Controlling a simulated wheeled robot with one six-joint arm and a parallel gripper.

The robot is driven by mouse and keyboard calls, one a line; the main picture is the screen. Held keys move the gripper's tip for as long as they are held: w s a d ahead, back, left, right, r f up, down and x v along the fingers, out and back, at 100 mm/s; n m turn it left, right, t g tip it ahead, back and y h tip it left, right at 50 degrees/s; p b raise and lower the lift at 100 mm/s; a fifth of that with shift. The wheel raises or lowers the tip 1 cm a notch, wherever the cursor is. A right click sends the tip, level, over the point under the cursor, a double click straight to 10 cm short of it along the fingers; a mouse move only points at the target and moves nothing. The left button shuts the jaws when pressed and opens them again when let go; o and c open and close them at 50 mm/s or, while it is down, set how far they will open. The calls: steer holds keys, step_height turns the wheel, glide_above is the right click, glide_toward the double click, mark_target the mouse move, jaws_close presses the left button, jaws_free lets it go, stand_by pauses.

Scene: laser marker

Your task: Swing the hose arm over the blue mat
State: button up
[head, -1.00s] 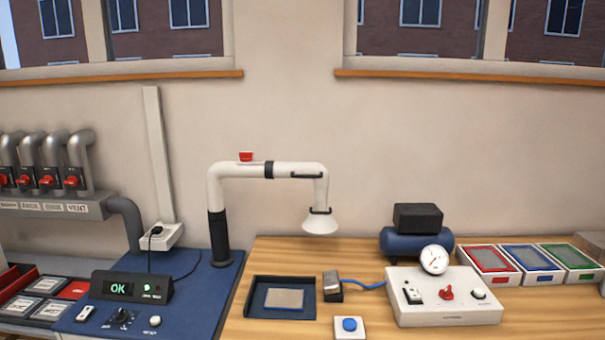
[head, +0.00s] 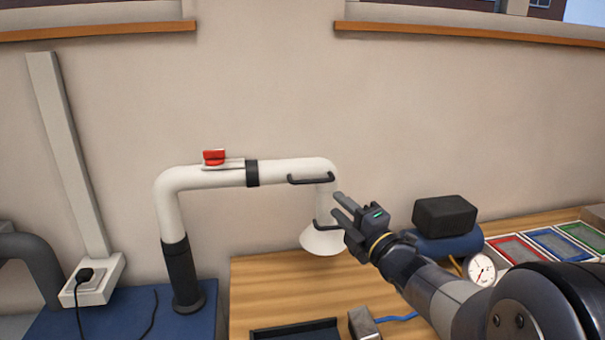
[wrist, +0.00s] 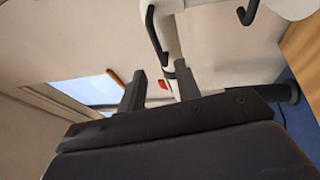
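The hose arm (head: 285,172) is a white pipe on a black post (head: 180,275), with a red lever (head: 214,158) on top and a white cone hood (head: 322,240) at its right end. The hood hangs over the wooden table. A black grab handle (head: 310,180) sits on the pipe near the bend, and another is by the hood. The blue mat (head: 120,310) lies at the left, under the post. My gripper (head: 337,203) is open and empty, just right of the hood's neck. In the wrist view, a black handle (wrist: 154,35) shows beyond the parted fingers (wrist: 158,88).
A wooden table (head: 270,290) fills the middle, with a black tray (head: 295,331) at its front edge. A blue compressor with a black box (head: 443,214) and a gauge (head: 481,269) stand to the right.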

mark_target(315, 183)
steer(key=p+x, duration=0.3)
steer(key=x, duration=0.8)
steer(key=shift+s+a+r, duration=0.15)
steer(key=shift+s, duration=0.05)
steer(key=shift+c, duration=0.4)
jaws_close()
